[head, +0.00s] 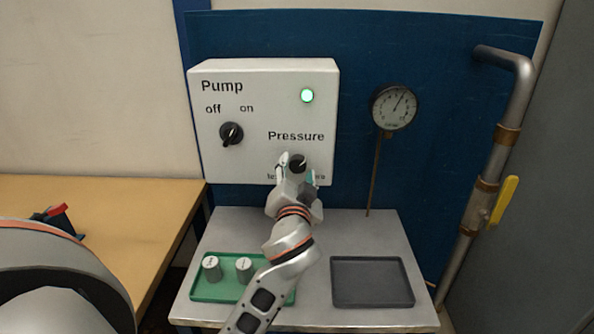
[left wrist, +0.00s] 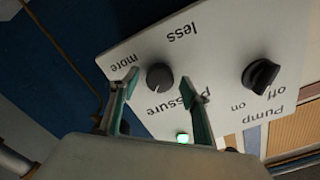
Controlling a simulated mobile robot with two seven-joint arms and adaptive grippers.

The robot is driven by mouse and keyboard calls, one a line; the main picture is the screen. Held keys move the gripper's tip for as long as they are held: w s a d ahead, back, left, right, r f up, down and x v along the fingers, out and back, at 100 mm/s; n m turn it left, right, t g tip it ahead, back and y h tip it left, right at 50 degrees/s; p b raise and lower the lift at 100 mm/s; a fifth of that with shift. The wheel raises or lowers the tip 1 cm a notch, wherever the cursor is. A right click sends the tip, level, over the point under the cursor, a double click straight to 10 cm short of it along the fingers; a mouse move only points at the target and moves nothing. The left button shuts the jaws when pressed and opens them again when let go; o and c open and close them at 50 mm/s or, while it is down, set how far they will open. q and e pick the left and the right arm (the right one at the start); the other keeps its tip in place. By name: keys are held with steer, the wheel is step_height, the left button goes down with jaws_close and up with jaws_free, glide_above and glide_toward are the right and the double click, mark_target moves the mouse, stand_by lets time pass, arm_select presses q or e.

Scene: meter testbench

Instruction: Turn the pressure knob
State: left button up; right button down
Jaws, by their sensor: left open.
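The dark round pressure knob (head: 298,162) is low on the front of the white control box (head: 263,75), under the word "Pressure". My left gripper (head: 297,171) is in front of it, open, and partly hides it and the lettering below. In the left wrist view, the box is upside down and the knob (left wrist: 160,77) shows between the two spread fingertips of the left gripper (left wrist: 160,84). I cannot tell whether the tips reach around the knob or stop short of it. No finger visibly touches it. My right gripper is not in view.
The pump switch (head: 231,134) and a lit green lamp (head: 307,96) are on the same box. A gauge (head: 394,107) stands to the right. Below are a green tray (head: 230,293) with weights and an empty dark tray (head: 372,282). A pipe with a yellow valve handle (head: 504,200) runs at right.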

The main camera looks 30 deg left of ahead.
arm_select(q)
steer(key=c, duration=1.1)
steer(key=shift+r+m+p, duration=0.15)
steer(key=shift+m+p, duration=0.35)
steer(key=shift+p, duration=0.35)
steer(key=o, duration=1.1)
